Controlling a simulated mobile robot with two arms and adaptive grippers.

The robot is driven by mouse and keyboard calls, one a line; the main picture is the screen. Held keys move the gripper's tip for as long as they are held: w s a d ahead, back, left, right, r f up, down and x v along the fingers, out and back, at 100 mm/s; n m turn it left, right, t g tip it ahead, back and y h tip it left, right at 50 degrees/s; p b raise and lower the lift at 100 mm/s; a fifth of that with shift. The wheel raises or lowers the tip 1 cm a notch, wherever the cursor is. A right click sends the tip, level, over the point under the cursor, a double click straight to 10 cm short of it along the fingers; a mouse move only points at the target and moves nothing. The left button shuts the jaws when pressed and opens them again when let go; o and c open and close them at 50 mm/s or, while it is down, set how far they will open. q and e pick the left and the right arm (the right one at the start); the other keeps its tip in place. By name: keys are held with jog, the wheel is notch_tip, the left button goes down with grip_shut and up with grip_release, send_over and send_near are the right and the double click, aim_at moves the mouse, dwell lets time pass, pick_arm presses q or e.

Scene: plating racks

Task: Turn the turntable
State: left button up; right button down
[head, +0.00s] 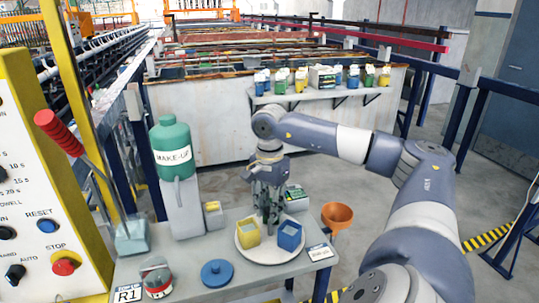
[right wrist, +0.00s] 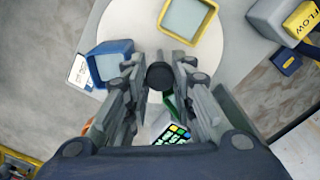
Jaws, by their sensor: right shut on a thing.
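The turntable (head: 270,257) is a round white disc on the grey bench, bearing an open yellow box (head: 248,232) and an open blue box (head: 289,236). My right gripper (head: 267,218) reaches down over the disc's far part, behind and between the boxes. In the right wrist view its fingers (right wrist: 160,82) are shut on a dark round knob (right wrist: 160,75), near the edge of the white disc (right wrist: 213,55). The yellow box (right wrist: 188,17) and blue box (right wrist: 110,63) show there too. The knob's lower part is hidden. My left gripper is not in view.
A green MAKE-UP bottle (head: 171,147) stands on a grey block at the bench's left. A blue lid (head: 217,272) and a red-banded round thing (head: 156,277) lie in front. An orange funnel (head: 337,215) is right of the bench. A bottle shelf (head: 320,95) hangs behind.

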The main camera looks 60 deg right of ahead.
jog(key=shift+d+r+n, duration=0.1)
jog(key=shift+n, duration=2.1)
jog(key=c, duration=1.3)
grip_release()
jog(key=shift+c, duration=0.2)
jog(key=shift+r, duration=3.7)
